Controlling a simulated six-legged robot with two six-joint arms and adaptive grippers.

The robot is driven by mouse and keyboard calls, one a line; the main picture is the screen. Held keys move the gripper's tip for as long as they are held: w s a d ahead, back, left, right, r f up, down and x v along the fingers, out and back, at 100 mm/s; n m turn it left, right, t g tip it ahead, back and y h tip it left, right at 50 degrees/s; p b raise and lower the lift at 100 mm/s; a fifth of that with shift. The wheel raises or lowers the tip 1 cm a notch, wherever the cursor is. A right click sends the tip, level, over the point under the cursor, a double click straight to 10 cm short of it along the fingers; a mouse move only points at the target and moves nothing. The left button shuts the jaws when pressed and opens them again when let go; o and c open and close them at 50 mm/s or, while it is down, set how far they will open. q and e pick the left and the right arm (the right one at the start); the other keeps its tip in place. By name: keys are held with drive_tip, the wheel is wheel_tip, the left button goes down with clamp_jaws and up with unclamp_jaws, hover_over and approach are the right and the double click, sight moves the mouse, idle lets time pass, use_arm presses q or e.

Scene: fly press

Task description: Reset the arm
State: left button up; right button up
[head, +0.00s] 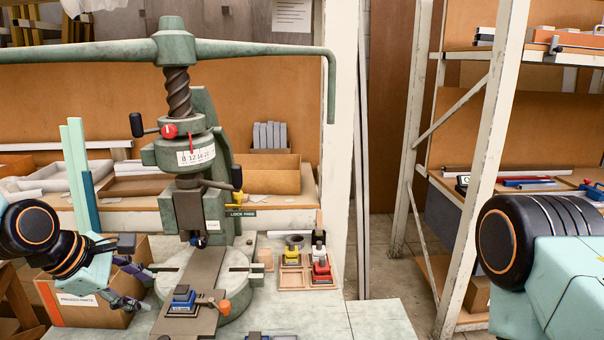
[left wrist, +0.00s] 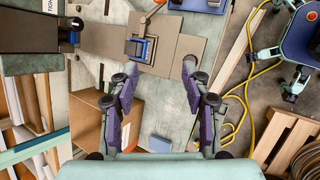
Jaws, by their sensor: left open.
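The green fly press (head: 212,140) stands on the bench with its long arm (head: 260,49) lying crosswise on top. The arm's right end bends down, and its left end runs out of the picture. The screw below the arm carries a numbered dial (head: 195,156). My left gripper (head: 150,288) is low at the left of the press base, beside the press bed and well below the arm. It is open and empty, and its two fingers stand apart in the left wrist view (left wrist: 160,76). My right gripper is out of view.
A blue-topped block (head: 183,298) sits on the press bed, also in the left wrist view (left wrist: 139,48). A cardboard box (head: 75,300) stands behind my left gripper. A tray (head: 308,277) holds yellow and red pieces. A white rack (head: 480,150) stands right.

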use_arm(q)
drive_tip(key=s+d+f+m+y+b, duration=0.1)
drive_tip(key=s+d+f+m+b, duration=0.2)
drive_tip(key=f+m, duration=0.5)
drive_tip(key=s+d+f+m+y+b, duration=0.1)
drive_tip(key=s+d+f+m+b, duration=0.15)
drive_tip(key=f+m, duration=0.55)
drive_tip(key=s+d+f+m+g+y+b, duration=0.1)
drive_tip(key=s+f+m+g+b, duration=0.2)
drive_tip(key=s+f, duration=2.2)
drive_tip(key=s+g+b, duration=0.2)
drive_tip(key=g+b, duration=0.1)
drive_tip(key=b, duration=0.2)
drive_tip(key=shift+d+f+m+y, duration=0.15)
drive_tip(key=shift+d+m+y, duration=0.1)
drive_tip(key=shift+m+y, duration=0.15)
